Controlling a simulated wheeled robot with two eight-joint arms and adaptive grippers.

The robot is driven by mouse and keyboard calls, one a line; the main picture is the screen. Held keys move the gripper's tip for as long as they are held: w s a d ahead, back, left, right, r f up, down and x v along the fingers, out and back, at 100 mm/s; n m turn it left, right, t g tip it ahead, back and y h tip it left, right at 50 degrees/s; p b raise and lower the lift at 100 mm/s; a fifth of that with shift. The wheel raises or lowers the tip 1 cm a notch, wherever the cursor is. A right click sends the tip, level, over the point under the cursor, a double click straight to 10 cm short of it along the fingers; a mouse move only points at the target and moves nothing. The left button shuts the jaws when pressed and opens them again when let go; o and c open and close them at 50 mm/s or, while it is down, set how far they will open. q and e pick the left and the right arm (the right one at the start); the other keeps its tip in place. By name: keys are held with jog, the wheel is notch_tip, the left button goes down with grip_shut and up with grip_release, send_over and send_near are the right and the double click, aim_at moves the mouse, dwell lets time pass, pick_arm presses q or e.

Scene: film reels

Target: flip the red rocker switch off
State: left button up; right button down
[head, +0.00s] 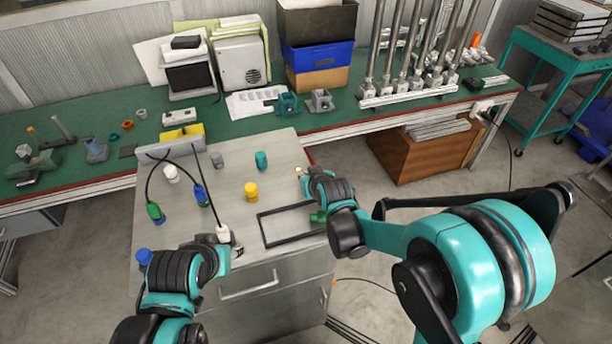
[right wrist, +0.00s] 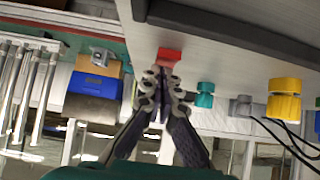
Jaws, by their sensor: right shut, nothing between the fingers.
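The red rocker switch (right wrist: 169,55) shows in the right wrist view as a small red block on the grey top of the cabinet. My right gripper (right wrist: 162,76) is shut with nothing between its fingers. Its tips are right at the near side of the switch in that view; whether they touch it I cannot tell. In the head view the right gripper (head: 304,178) is at the right edge of the cabinet top, and the switch is not clearly visible there. My left gripper (head: 232,246) is low over the cabinet's front edge, its fingers too small to read.
The cabinet top (head: 215,190) also carries a yellow knob (head: 251,191), a teal knob (head: 261,159), a grey knob (head: 217,159), cabled plugs and a black rectangular frame (head: 262,232). A green bench (head: 340,118) with boxes and metal posts stands behind.

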pick_arm(q)
jog(key=shift+r, duration=0.1)
pick_arm(e)
jog(key=shift+w, duration=0.1)
pick_arm(q)
jog(key=shift+r, duration=0.15)
pick_arm(e)
jog(key=shift+w+a+r, duration=0.15)
jog(key=shift+w, duration=0.2)
jog(key=shift+w+a+r, duration=0.1)
jog(key=shift+w, duration=0.25)
jog(key=shift+r, duration=0.25)
jog(key=r+p, duration=0.2)
jog(key=r, duration=0.1)
jog(key=r+p, duration=0.1)
jog(key=shift+w+a+r+p, duration=0.1)
jog(key=shift+w+r+p, duration=0.2)
jog(key=shift+w+p, duration=0.1)
pick_arm(q)
notch_tip(320, 180, up, 6)
jog(key=p, duration=0.2)
jog(key=shift+s, duration=0.15)
pick_arm(e)
jog(key=w+r+v, duration=0.1)
jog(key=v, duration=0.8)
jog(key=shift+a+r, duration=0.2)
jog(key=shift+r, duration=0.05)
